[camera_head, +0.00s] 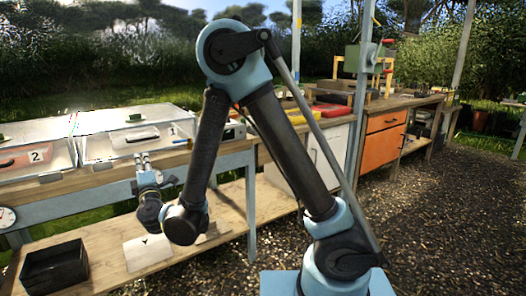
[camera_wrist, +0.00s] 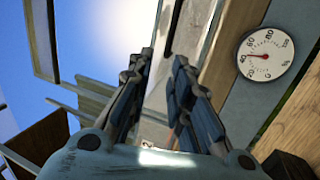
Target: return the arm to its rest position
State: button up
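My arm stands folded in the head view, its elbow high and its forearm hanging down to the left. My gripper (camera_head: 141,157) points upward in front of the bench edge, below the box marked 1. In the wrist view the two dark padded fingers of my gripper (camera_wrist: 165,57) stand apart with a clear gap and nothing between them.
Clear-lidded boxes marked 2 (camera_head: 35,156) and 1 (camera_head: 172,130) stand on the bench. A round dial (camera_wrist: 265,56) is on the bench side. A black crate (camera_head: 55,268) and a pale sheet (camera_head: 150,251) lie on the lower shelf. An orange cabinet (camera_head: 382,142) stands behind right.

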jog(key=w+d+r+m+g+h, duration=0.1)
jog(key=w+d+m+h, duration=0.35)
jog(key=w+d, duration=0.45)
jog(key=w+d+r+m+h, duration=0.1)
jog(key=w+d+m+h, duration=0.35)
jog(key=d, duration=0.65)
jog(key=w+d+f+m+g+h, duration=0.1)
jog(key=w+d+m+g+h, duration=0.15)
jog(key=d, duration=0.85)
jog(key=w+d+f+m+g+h, duration=0.1)
jog(key=d+f+m+g+h, duration=0.15)
jog(key=d, duration=0.85)
jog(key=s+d+f+m+g, duration=0.25)
jog(key=s+d, duration=0.35)
jog(key=d, duration=0.3)
jog(key=s+d+f+m+g, duration=0.25)
jog(key=s+d+g, duration=0.2)
jog(key=d, duration=0.35)
jog(key=s+d+f+m+g+y, duration=0.1)
jog(key=s+f+m, duration=0.1)
jog(key=s, duration=0.6)
jog(key=s+f+m+g+y, duration=0.2)
jog(key=s+f, duration=0.3)
jog(key=s, duration=0.4)
jog(key=shift+d, duration=0.4)
